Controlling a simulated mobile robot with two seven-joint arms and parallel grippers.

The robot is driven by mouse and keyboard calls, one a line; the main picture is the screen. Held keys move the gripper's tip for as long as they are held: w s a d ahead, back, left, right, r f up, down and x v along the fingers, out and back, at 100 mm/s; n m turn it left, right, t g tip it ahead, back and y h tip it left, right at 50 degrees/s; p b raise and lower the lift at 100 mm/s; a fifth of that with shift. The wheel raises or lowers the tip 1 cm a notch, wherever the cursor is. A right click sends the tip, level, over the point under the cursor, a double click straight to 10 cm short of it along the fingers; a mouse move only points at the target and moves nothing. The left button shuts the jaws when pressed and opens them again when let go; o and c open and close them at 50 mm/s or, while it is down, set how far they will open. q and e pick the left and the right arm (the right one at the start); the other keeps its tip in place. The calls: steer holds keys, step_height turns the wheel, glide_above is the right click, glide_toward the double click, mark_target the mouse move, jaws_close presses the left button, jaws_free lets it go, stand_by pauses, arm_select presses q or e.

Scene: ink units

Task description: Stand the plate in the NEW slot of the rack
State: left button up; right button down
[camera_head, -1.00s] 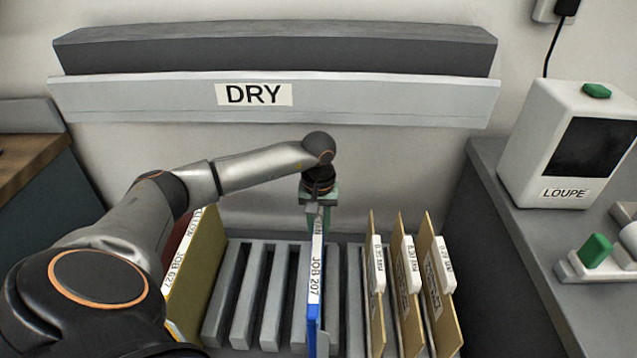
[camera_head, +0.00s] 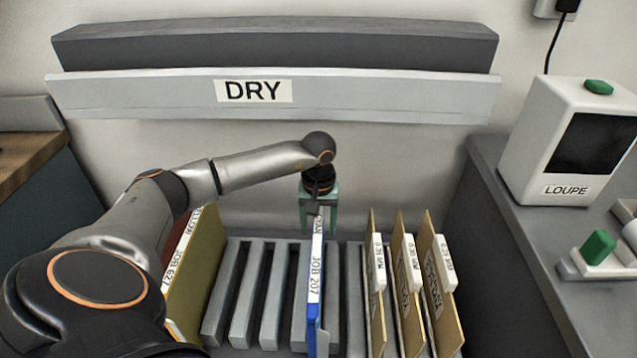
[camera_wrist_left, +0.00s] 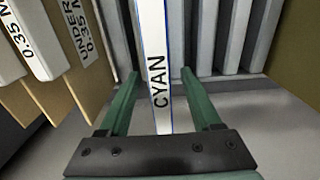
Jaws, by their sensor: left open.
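The plate (camera_head: 315,290), thin with a blue edge and a white strip reading JOB 207 and CYAN, stands upright in the grey slotted rack (camera_head: 244,295). My left gripper (camera_head: 319,222) is open at the plate's far end. In the left wrist view, the plate's CYAN strip (camera_wrist_left: 157,75) runs between the two spread green fingers (camera_wrist_left: 160,92), with a gap on each side. I see no NEW label, and the plate's lower part is hidden. My right gripper is not in view.
Several cardboard-coloured dividers (camera_head: 413,310) with thickness labels stand at the rack's right. An olive plate (camera_head: 205,265) stands at its left, partly behind my arm. Empty slots lie between. A DRY shelf (camera_head: 150,95) is above; a LOUPE box (camera_head: 545,150) sits right.

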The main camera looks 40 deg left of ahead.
arm_select(q)
steer(key=shift+r, duration=0.3)
step_height(320, 180, up, 12)
steer(key=shift+p, duration=0.4)
